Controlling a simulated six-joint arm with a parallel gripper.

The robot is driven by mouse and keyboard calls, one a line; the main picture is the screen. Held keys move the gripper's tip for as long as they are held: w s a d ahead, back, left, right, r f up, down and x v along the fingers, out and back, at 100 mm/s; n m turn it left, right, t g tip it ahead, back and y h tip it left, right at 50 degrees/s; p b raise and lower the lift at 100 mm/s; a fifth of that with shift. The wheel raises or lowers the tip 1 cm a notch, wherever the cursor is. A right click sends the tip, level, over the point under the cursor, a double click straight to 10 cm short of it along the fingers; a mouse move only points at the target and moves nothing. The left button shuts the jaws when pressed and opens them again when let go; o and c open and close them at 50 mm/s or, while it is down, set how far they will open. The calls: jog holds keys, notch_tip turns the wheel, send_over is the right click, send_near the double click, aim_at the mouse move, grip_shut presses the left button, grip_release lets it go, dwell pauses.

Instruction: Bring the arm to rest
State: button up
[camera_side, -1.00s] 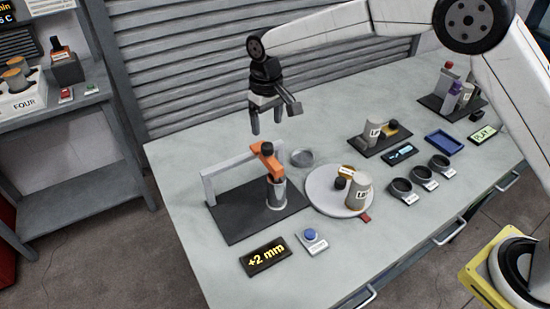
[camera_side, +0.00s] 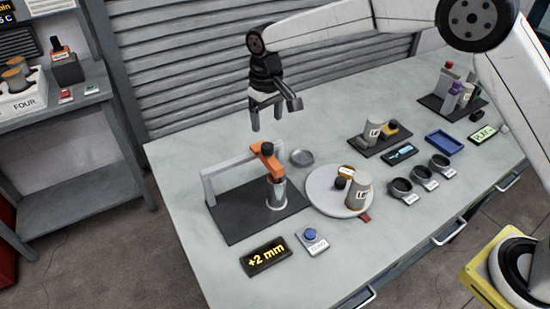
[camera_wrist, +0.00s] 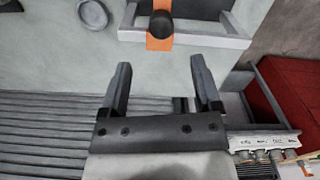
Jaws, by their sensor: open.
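My gripper (camera_side: 267,116) hangs in the air above the back part of the grey workbench (camera_side: 215,270), pointing down. Its two fingers are apart with nothing between them. In the wrist view my gripper (camera_wrist: 165,75) also shows two spread, empty fingers. Below and in front of it stands a small grey gantry (camera_side: 207,186) with an orange arm (camera_side: 264,156) on a dark mat (camera_side: 232,225). A metal cup (camera_side: 277,196) stands under the orange arm. The gripper is apart from all of these.
A round white plate (camera_side: 318,199) holds a labelled can and smaller items. A small grey dish (camera_side: 302,157) lies behind it. A display reads "+2 mm" (camera_side: 265,256) beside a blue button (camera_side: 310,236). Three dark cups (camera_side: 401,188) stand at right. A slatted shutter (camera_side: 190,80) rises behind.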

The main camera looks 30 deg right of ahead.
jog(key=shift+d, duration=0.1)
jog(key=shift+s+d, duration=0.15)
jog(key=s+d+f+m+t, duration=0.1)
jog(key=s+d, duration=0.7)
jog(key=s, duration=0.4)
jog(key=s+d+f+m+t, duration=0.1)
jog(key=s+d+f, duration=0.1)
jog(key=s+d, duration=0.7)
jog(key=s, duration=0.4)
jog(key=shift+d+t, duration=0.15)
jog(key=shift+t, duration=0.15)
jog(key=shift+f, duration=0.1)
